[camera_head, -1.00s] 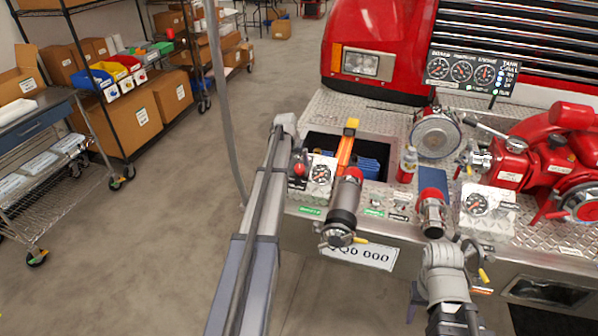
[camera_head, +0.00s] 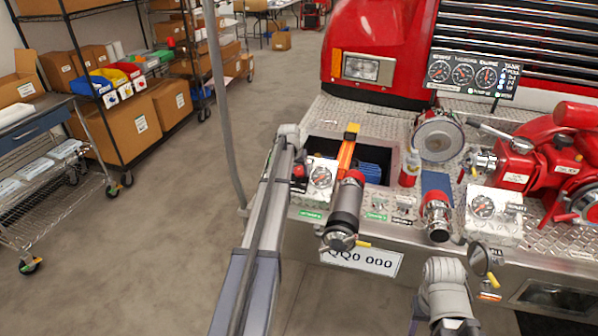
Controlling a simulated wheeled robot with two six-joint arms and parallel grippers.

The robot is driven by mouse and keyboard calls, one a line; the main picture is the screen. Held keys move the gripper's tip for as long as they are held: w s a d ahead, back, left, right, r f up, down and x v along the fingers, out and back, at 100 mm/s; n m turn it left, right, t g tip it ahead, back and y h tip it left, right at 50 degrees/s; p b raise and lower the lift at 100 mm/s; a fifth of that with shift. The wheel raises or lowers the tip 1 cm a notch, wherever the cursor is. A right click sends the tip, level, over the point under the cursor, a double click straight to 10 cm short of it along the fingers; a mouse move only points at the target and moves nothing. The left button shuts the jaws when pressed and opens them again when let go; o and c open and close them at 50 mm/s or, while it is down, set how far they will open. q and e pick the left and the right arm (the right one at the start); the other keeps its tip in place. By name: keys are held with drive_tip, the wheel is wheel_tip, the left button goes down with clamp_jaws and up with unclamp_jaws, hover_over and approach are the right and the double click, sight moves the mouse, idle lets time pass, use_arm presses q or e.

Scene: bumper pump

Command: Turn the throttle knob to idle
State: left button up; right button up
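A red knob (camera_head: 299,170), which looks like the throttle knob, stands at the left edge of the left gauge panel (camera_head: 321,178) on the bumper. It is partly hidden by my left arm's wrist. My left gripper (camera_head: 299,157) is at the end of the arm coming up from the lower left, right at the knob. Its fingers are small and dark here, so I cannot tell whether they touch the knob or how far apart they are. My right arm shows at the bottom right, in front of the bumper; its gripper does not show.
A red-capped discharge pipe (camera_head: 345,210) stands close right of the left panel. Behind is an open bin (camera_head: 322,143) with an orange-handled tool (camera_head: 347,150). A second gauge panel (camera_head: 494,214) and red pump (camera_head: 540,160) are to the right.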

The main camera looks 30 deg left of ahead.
use_arm(q)
clamp_jaws()
drive_tip(key=shift+n, duration=0.3)
drive_tip(key=n, duration=0.5)
drive_tip(key=shift+s+t+h+b, duration=0.1)
drive_tip(key=shift+t+h+b, duration=0.2)
drive_tip(key=shift+t, duration=0.1)
drive_tip(key=n, duration=0.5)
drive_tip(key=shift+f+n+t+b, duration=0.1)
drive_tip(key=shift+n+t+b, duration=0.2)
drive_tip(key=shift+b, duration=0.05)
drive_tip(key=n+t+b, duration=0.1)
drive_tip(key=n, duration=0.5)
drive_tip(key=shift+s, duration=0.1)
drive_tip(key=n, duration=0.6)
drive_tip(key=shift+t+b, duration=0.3)
drive_tip(key=shift+b, duration=0.05)
drive_tip(key=shift+n, duration=0.3)
